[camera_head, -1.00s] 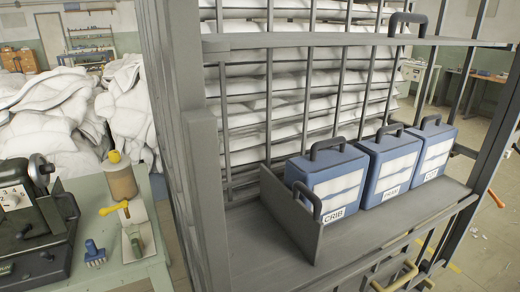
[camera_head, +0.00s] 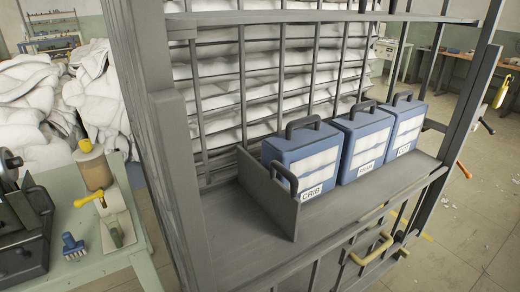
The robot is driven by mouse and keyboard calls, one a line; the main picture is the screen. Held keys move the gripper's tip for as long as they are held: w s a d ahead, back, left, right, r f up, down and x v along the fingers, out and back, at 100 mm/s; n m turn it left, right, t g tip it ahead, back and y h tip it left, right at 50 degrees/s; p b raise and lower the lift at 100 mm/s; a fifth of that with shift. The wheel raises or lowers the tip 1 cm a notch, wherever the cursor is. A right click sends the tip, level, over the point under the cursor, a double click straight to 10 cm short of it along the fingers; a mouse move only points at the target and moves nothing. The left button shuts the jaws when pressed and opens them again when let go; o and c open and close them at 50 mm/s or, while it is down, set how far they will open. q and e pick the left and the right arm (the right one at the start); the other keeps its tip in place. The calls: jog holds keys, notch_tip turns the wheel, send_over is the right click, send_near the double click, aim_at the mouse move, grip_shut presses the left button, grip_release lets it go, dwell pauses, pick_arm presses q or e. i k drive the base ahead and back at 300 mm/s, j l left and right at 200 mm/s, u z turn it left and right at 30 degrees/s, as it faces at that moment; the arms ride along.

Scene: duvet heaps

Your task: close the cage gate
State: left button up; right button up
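The grey metal cage (camera_head: 170,150) stands in the middle, with upright posts and thin bars. Its shelf (camera_head: 235,240) holds blue and white cases marked CRIB (camera_head: 308,165), PRAM (camera_head: 362,145) and a third label (camera_head: 405,125). Below the shelf's front edge is a barred gate-like panel (camera_head: 345,275) with a brass-coloured handle (camera_head: 372,248). Its lower part is cut off by the picture's edge, and I cannot tell whether it is latched or ajar. Neither of my grippers is in view.
A pale green table (camera_head: 70,200) at the left holds a dark machine (camera_head: 25,235), a jar (camera_head: 94,168) and small tools. White duvet heaps (camera_head: 95,95) lie behind it. Yellow (camera_head: 502,92) and orange (camera_head: 464,169) items show by the right post. Floor at the lower right is clear.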

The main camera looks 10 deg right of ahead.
aim_at(355, 247)
jog(key=z, duration=1.35)
